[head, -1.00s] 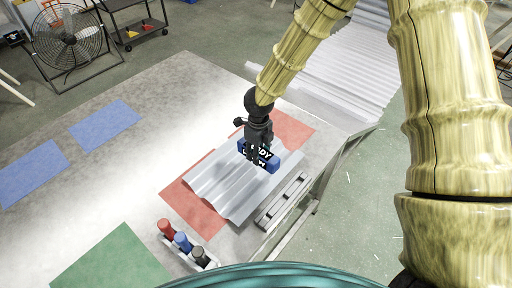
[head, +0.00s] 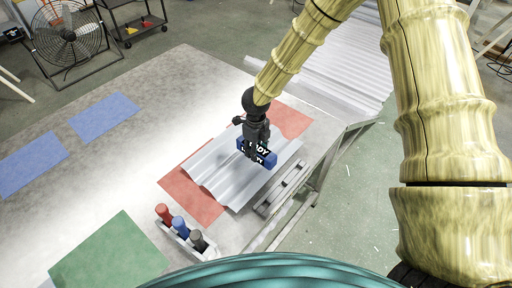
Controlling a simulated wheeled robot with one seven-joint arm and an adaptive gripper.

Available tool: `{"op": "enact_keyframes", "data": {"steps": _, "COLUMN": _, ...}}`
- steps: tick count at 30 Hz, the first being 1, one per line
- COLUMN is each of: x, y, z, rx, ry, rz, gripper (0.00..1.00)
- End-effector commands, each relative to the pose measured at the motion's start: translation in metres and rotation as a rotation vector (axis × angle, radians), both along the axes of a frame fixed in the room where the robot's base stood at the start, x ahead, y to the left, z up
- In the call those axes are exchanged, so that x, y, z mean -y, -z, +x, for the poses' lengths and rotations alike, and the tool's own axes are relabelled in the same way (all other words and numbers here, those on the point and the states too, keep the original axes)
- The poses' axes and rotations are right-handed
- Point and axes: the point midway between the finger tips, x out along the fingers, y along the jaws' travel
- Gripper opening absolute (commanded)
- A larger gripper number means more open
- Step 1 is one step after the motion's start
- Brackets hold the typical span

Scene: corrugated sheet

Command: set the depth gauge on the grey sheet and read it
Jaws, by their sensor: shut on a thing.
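The grey corrugated sheet (head: 225,178) lies on a red mat (head: 186,198) on the table, its ridges running lengthwise. The depth gauge (head: 270,159) is a blue block with a dark display face bearing white lettering. My gripper (head: 256,146) is shut on the gauge from above and hides part of its face and lettering. The gauge is over the sheet's right half. Whether its underside touches the sheet cannot be told from this view.
A pale slotted rack (head: 282,188) lies by the sheet's right edge, near the table edge. A holder with red, blue and dark bottles (head: 181,230) stands below. Blue mats (head: 104,117) and a green mat (head: 112,252) lie left. Bare table lies between.

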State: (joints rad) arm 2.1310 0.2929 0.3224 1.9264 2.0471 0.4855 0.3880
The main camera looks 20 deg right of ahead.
Motion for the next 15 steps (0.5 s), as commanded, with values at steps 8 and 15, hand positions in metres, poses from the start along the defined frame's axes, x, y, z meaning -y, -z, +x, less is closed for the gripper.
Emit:
{"op": "enact_keyframes", "data": {"steps": 8, "x": 0.000, "y": 0.021, "z": 0.000, "rx": 0.001, "ry": 0.001, "rz": 0.001, "gripper": 0.06}}
{"op": "enact_keyframes", "data": {"steps": 15, "x": 0.000, "y": 0.030, "z": 0.000, "rx": 0.001, "ry": 0.000, "rz": 0.001, "gripper": 0.06}}
